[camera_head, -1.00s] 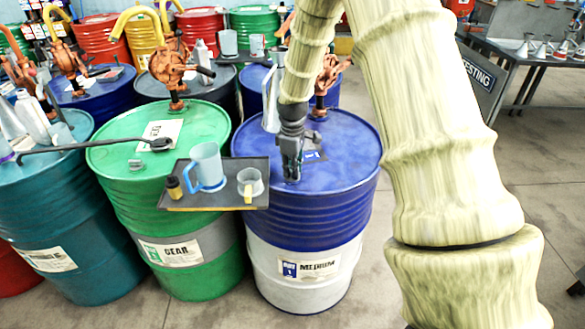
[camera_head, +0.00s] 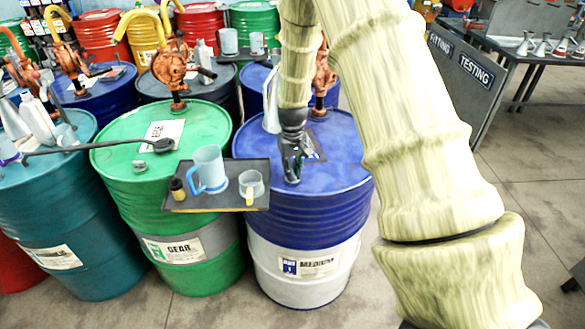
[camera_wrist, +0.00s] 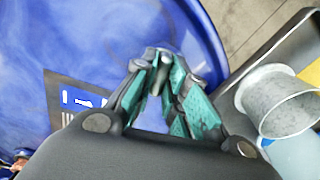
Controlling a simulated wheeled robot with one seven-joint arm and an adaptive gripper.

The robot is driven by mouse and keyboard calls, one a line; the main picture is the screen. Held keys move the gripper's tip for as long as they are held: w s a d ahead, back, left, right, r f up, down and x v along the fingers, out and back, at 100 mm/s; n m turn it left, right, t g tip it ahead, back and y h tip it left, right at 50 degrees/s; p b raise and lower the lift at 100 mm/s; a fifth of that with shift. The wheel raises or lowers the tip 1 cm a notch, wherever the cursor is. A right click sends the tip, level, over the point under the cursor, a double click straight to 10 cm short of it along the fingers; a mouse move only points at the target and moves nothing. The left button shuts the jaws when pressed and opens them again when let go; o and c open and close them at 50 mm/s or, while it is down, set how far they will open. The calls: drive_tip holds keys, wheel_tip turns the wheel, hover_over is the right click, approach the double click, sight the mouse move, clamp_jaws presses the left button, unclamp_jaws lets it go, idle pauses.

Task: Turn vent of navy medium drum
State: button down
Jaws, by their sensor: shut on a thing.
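The navy medium drum (camera_head: 335,185) stands right of the green gear drum, with a blue top half, a white lower half and a "MEDIUM" label. My gripper (camera_head: 292,180) points down at the near part of its lid. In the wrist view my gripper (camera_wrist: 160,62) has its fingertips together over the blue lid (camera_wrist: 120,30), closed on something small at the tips. The vent itself is hidden between the fingertips. A dark label plate lies on the lid beside the gripper. An orange pump (camera_head: 322,85) stands at the back of the lid.
A dark tray (camera_head: 225,202) sits just left of the gripper, holding a blue-handled jug (camera_head: 208,168), a measuring cup (camera_head: 251,185) and a small dark bottle (camera_head: 177,188). The green drum (camera_head: 110,165) carries a long dark tool.

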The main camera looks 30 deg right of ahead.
drive_tip(key=m+p, duration=0.1)
drive_tip(key=m, duration=0.2)
drive_tip(key=shift+w+r+m, duration=0.1)
drive_tip(key=shift+r+m, duration=0.05)
drive_tip(key=shift+m, duration=0.25)
drive_tip(key=shift+d+m+p, duration=0.1)
drive_tip(key=shift+m+p, duration=0.3)
drive_tip(key=shift+m, duration=1.3)
drive_tip(key=c, duration=1.4)
unclamp_jaws()
drive_tip(key=shift+c, duration=0.2)
wheel_tip(320, 180, up, 12)
drive_tip(key=shift+f, duration=0.2)
